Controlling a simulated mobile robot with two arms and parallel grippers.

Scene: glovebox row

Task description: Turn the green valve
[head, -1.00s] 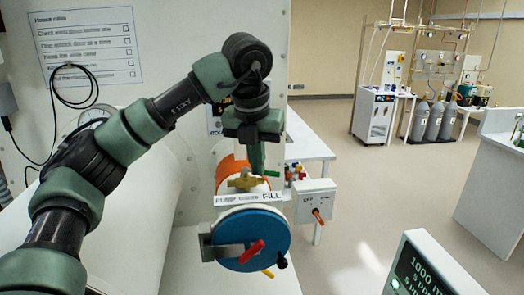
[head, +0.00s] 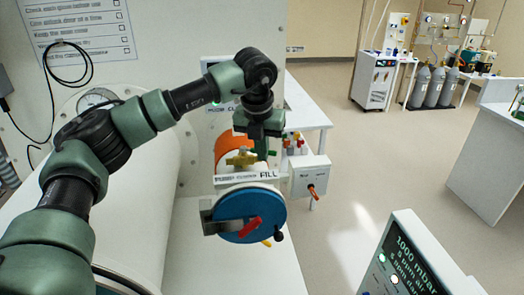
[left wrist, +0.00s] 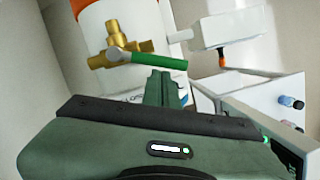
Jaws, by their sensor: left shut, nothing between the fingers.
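In the left wrist view the green lever (left wrist: 158,61) points right from the brass body (left wrist: 118,46), toward the side of the FILL label (head: 268,174). My left gripper (head: 262,154) is shut and empty, pointing down beside the lever. In the left wrist view its fingertips (left wrist: 162,74) are just below the lever's middle; I cannot tell whether they touch it. My right gripper is not in view.
The blue door (head: 235,212) has a red handle (head: 248,230). A grey-white switch box (head: 309,175) with an orange switch is close on the right. A white table (head: 308,108) stands behind. A display box (head: 410,262) is at front right.

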